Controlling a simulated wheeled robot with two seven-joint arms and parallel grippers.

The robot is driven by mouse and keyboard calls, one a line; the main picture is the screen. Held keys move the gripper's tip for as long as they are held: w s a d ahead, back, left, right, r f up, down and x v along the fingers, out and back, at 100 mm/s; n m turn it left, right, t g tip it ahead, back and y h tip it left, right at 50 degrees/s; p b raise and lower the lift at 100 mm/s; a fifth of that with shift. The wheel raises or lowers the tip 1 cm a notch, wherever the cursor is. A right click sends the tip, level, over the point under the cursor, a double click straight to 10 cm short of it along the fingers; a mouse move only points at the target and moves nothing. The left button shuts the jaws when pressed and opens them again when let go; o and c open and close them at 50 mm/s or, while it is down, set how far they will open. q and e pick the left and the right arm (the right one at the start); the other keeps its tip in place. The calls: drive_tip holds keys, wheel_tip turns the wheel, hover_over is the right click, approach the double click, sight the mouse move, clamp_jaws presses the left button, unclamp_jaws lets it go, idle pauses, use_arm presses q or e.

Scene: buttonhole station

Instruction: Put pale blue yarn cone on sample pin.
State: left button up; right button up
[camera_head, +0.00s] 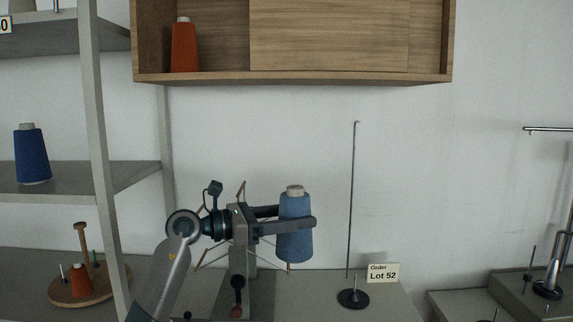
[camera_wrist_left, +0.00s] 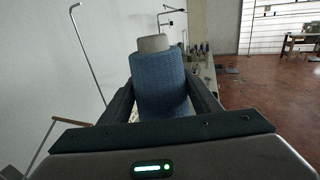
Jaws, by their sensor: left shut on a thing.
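The pale blue yarn cone (camera_head: 294,246) is upright between the fingers of my left gripper (camera_head: 312,222), which is shut on it and holds it in the air. The cone (camera_wrist_left: 160,85) fills the middle of the left wrist view, with its pale top showing and a finger of the left gripper (camera_wrist_left: 164,98) on each side. The sample pin appears to be the short pin on a round black base (camera_head: 353,298), by the "Order Lot 52" card (camera_head: 382,272), to the right of and below the cone. The pin is bare. My right gripper is not in view.
A tall thin rod (camera_head: 352,200) stands between the cone and the card. A winder with wooden arms (camera_head: 240,255) is behind my left gripper. Shelves at left hold a dark blue cone (camera_head: 31,154); the wall cabinet (camera_head: 330,78) holds an orange cone (camera_head: 184,46).

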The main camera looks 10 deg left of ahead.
use_arm(q)
drive_tip(key=s+a+f, duration=0.2)
drive_tip(key=s+f, duration=1)
drive_tip(key=f, duration=0.2)
drive_tip(key=s+a+f+t, duration=0.1)
drive_tip(key=s+a+f, duration=0.2)
drive_tip(key=s+f, duration=0.9)
drive_tip(key=shift+a+f+n+y, duration=0.15)
drive_tip(key=shift+f+n+y, duration=0.2)
drive_tip(key=shift+f, duration=0.5)
